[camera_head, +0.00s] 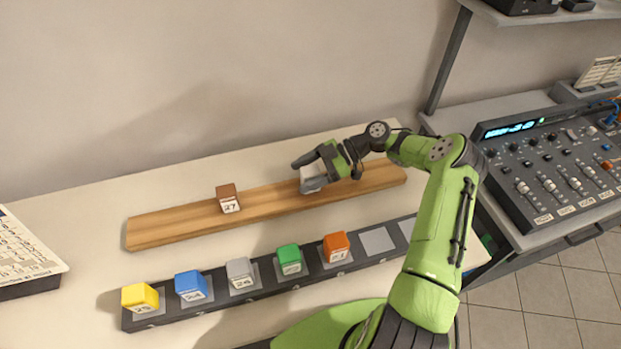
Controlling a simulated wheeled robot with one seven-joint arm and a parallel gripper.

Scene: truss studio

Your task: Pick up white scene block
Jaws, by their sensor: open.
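A white block (307,170) sits on the wooden plank toward its right part, partly hidden by my gripper. My gripper (306,176) is open, with its fingers around or right beside the white block; I cannot tell whether they touch it. My green arm reaches in from the lower right. A light grey block (240,273) stands in the dark rack, between a blue and a green block.
The wooden plank (165,227) also bears a brown block (228,198). The dark rack (215,292) in front holds yellow (140,298), blue (191,285), green (289,259) and orange (336,247) blocks, with bare pads at right. A mixing console (550,165) stands at right.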

